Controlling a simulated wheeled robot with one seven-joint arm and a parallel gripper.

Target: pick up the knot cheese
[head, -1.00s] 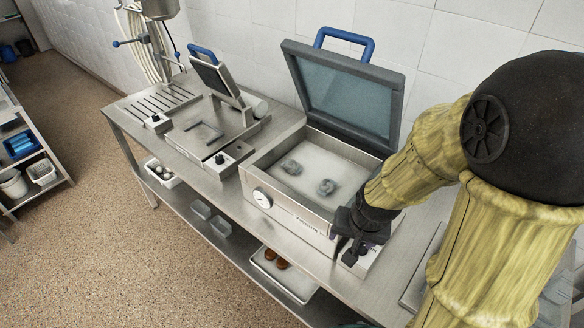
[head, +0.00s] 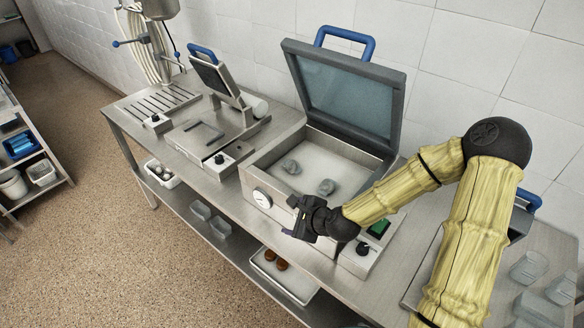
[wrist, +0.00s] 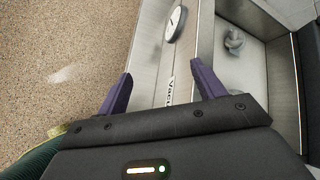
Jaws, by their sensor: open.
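Two small grey-white knotted lumps, which look like knot cheese, lie apart inside the open vacuum chamber (head: 252,172). One knot cheese (head: 290,166) is at the left, the other knot cheese (head: 326,187) is nearer the middle right. One pale knot cheese (wrist: 234,41) shows in the wrist view, at the upper right inside the chamber. My gripper (head: 297,215) is outside the chamber, by its front wall near the round gauge. In the wrist view my gripper (wrist: 161,76) has its purple fingers spread with nothing between them.
The raised lid (head: 348,92) stands behind the chamber. A sealing machine (head: 215,130) is to the left on the steel table. Clear containers (head: 530,268) stand at the right. The lower shelf holds a tray (head: 290,287) with brown items and small tubs (head: 222,226).

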